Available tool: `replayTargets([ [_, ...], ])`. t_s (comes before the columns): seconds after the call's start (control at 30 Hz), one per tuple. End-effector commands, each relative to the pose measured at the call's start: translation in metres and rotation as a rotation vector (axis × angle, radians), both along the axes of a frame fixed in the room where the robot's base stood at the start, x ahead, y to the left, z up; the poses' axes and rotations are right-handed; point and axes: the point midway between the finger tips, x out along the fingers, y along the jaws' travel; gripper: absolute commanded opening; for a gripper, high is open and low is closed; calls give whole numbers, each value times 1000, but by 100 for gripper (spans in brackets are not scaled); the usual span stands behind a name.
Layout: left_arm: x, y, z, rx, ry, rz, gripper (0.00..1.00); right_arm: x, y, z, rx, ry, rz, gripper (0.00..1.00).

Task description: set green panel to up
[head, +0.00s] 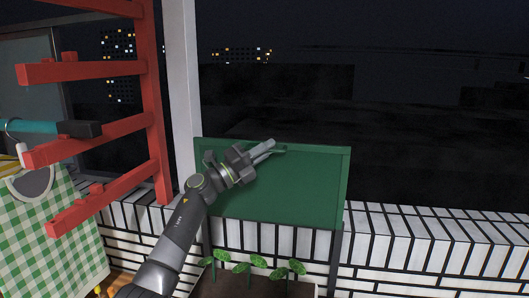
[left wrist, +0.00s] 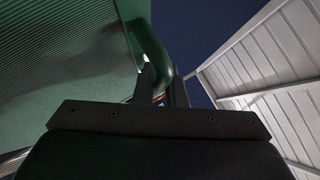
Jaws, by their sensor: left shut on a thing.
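The fingers and wrist hide part of the handle. My right gripper is not in view.
A red rack (head: 95,150) with several arms stands at the left, with a green checked apron (head: 50,225) below. A planter with several seedlings (head: 250,268) sits below the panel. A pale post (head: 184,90) rises beside the panel. White tiling (head: 440,235) extends right.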

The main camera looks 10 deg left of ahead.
Motion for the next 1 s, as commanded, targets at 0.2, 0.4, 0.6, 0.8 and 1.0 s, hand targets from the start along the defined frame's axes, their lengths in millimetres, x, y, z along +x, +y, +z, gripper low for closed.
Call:
replayTargets([
  [0.2,2,0,1,-3,1,0,0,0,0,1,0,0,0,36],
  [0.4,2,0,2,-3,-1,1,0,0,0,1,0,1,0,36],
  [0.6,2,0,1,-2,0,2,30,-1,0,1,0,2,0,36],
  [0.8,2,0,-1,0,3,3,32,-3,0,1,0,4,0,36],
  [1.0,2,0,-2,0,5,4,32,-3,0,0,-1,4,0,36],
])
